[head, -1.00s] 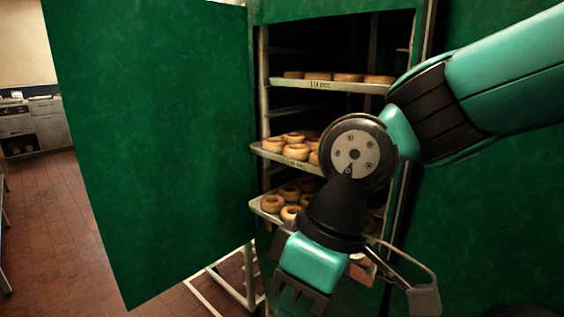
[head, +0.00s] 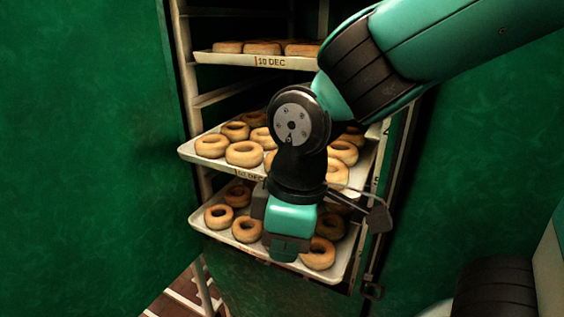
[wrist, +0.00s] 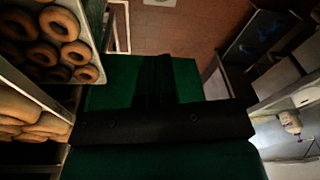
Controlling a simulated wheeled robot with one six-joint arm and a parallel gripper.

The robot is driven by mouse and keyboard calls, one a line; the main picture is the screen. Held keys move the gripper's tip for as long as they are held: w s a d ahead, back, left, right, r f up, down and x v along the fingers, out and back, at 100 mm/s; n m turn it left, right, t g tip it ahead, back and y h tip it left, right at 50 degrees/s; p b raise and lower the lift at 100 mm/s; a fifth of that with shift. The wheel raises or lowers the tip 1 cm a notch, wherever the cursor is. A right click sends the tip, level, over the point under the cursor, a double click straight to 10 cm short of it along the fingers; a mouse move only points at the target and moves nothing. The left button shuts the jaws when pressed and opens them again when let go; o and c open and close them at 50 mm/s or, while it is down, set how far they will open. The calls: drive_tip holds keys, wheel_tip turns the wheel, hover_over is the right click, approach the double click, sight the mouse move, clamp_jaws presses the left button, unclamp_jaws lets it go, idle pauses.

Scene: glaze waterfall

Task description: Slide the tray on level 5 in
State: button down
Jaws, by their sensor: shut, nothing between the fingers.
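A tall green cabinet holds trays of ring-shaped doughnuts on side rails. In the head view, the upper tray (head: 225,58) sits farther in, with a "10 DEC" label. The middle tray (head: 205,163) and the lower tray (head: 222,238) stick out past the cabinet front. My gripper (head: 286,252) is shut and empty, pointing down in front of the two protruding trays and hiding part of both. In the wrist view, my gripper (wrist: 155,85) is dark, with doughnuts at the left. I cannot tell whether it touches a tray.
The open green door (head: 85,150) fills the left of the head view. The cabinet's right frame (head: 392,185) stands close beside my arm. Tiled floor (wrist: 185,35) shows in the wrist view, with pale counter-like surfaces (wrist: 290,75) at right.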

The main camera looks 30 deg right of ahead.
drive_tip(key=w+a+r+n+t+h+p, duration=0.3)
drive_tip(key=w+r+n+t+h+p, duration=0.4)
drive_tip(key=n, duration=0.7)
drive_tip(key=w+d+f+g+h+p, duration=0.1)
drive_tip(key=w+d+f+p, duration=0.3)
drive_tip(key=w+d+f, duration=0.4)
drive_tip(key=shift+w+d+g+h, duration=0.3)
drive_tip(key=shift+d+g+h, duration=0.1)
drive_tip(key=shift+d+g, duration=0.2)
drive_tip(key=shift+w+p, duration=0.1)
drive_tip(key=shift+p, duration=0.2)
